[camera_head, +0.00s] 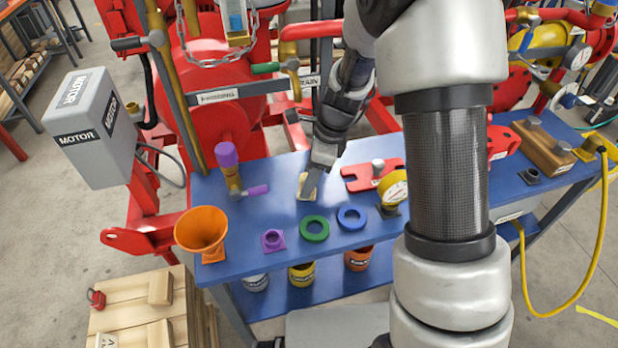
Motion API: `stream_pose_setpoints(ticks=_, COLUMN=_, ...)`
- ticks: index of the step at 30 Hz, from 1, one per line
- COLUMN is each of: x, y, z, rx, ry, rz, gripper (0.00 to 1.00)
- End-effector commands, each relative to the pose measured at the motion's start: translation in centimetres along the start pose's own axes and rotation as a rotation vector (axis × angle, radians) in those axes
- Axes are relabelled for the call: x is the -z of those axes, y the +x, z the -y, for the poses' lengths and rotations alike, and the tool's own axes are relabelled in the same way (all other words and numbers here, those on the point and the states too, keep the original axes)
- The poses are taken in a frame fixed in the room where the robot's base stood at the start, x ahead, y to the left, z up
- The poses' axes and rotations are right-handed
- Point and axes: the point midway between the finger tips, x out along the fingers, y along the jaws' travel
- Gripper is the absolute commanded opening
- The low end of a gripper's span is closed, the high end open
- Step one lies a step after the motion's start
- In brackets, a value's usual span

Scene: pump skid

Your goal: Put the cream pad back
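A small cream pad (303,181) shows on the blue bench top, left of the red slotted plate. My gripper (309,190) reaches down from the upper right and its tip is right at the pad, covering part of it. The finger gap is too small and too hidden to tell whether the fingers are open or closed on the pad. I cannot tell whether the pad touches the bench or is slightly raised.
A grey motor box (95,127) stands left.

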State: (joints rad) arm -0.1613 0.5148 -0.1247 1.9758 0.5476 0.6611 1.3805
Motion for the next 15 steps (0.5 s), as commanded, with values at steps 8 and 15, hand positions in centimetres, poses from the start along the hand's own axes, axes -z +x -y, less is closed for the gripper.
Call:
stream_pose_setpoints(ticks=8, x=-0.1, y=-5.7, z=0.1, rx=0.005, ry=-0.002, rz=0.001, gripper=0.46)
stream_pose_setpoints(ticks=15, x=-0.1, y=-10.1, z=0.1, rx=0.005, ry=-0.001, rz=0.001, gripper=0.46)
